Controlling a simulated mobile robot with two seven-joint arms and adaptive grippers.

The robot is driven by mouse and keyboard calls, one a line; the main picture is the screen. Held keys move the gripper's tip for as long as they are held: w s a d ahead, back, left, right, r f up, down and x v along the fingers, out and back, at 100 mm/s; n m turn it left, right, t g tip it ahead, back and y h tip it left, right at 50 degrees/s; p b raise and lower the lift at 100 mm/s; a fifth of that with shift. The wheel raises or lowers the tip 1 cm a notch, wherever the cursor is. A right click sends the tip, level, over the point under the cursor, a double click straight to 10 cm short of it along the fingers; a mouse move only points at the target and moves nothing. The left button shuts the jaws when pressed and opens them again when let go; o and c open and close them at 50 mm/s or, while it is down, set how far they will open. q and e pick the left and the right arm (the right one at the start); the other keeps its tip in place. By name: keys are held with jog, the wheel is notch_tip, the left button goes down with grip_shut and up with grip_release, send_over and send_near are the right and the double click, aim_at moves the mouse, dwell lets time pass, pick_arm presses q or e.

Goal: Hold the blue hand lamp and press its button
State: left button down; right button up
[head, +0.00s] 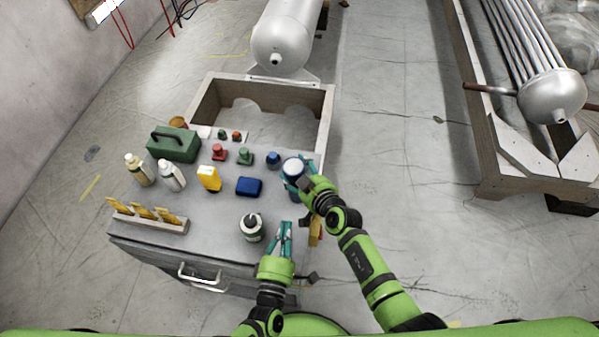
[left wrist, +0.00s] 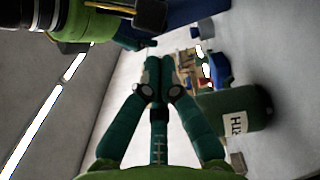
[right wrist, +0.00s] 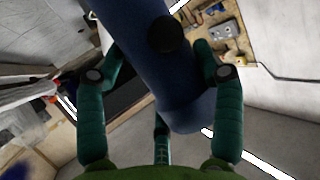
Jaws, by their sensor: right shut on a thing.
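The blue hand lamp (head: 297,184) has a pale round head and is upright at the workbench's right side. My right gripper (head: 303,180) is shut around its body. In the right wrist view the lamp's blue body (right wrist: 140,55) runs between the two fingers, with a dark round button (right wrist: 168,35) on the side facing the camera. My left gripper (head: 287,225) is at the bench's front right, below the lamp and apart from it. In the left wrist view its fingertips (left wrist: 159,65) are together with nothing between them. Part of a blue body (left wrist: 195,12) shows at that view's top.
A labelled can (head: 252,229) stands just left of my left gripper. The bench (head: 215,228) also holds a blue box (head: 249,187), a yellow item (head: 208,178), bottles (head: 171,176), a green toolbox (head: 173,144) and several small red, green and blue items.

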jog(key=shift+s+f, duration=0.2)
jog(key=shift+f, duration=0.1)
pick_arm(q)
jog(key=w+d+m+g+h, duration=0.1)
jog(key=w+m+g+h, duration=0.4)
jog(key=w+m+g, duration=0.2)
jog(key=shift+w+d+r+g, duration=0.15)
jog(key=shift+w+r+g, duration=0.15)
jog(key=shift+w+g, duration=0.5)
pick_arm(e)
jog(key=shift+f, duration=0.1)
dwell(0.5)
dwell(1.4)
